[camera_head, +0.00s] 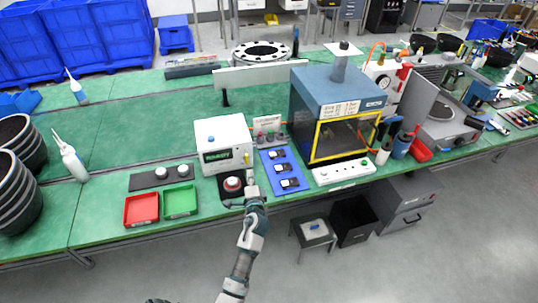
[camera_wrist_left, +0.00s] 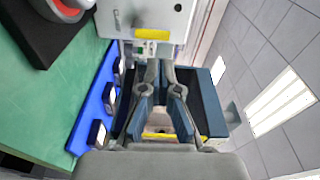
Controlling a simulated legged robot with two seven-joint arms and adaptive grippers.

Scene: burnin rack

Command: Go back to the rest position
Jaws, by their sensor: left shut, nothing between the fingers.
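My left arm comes up from the bottom of the head view. Its left gripper (camera_head: 252,188) is at the bench's front edge, just right of the red button (camera_head: 232,183) on its black base and left of the blue tray (camera_head: 270,160). The left wrist view shows the gripper (camera_wrist_left: 160,72) with its fingers together and nothing between them. The blue tray (camera_wrist_left: 88,118) with its dark modules lies to the left there. I cannot tell whether the gripper touches anything. My right gripper is not in view.
A white box (camera_head: 212,130) with a green display stands behind the button. A red bin (camera_head: 141,209) and a green bin (camera_head: 180,201) sit to the left. The yellow-framed oven (camera_head: 335,97) and a white power strip (camera_head: 344,171) are to the right.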

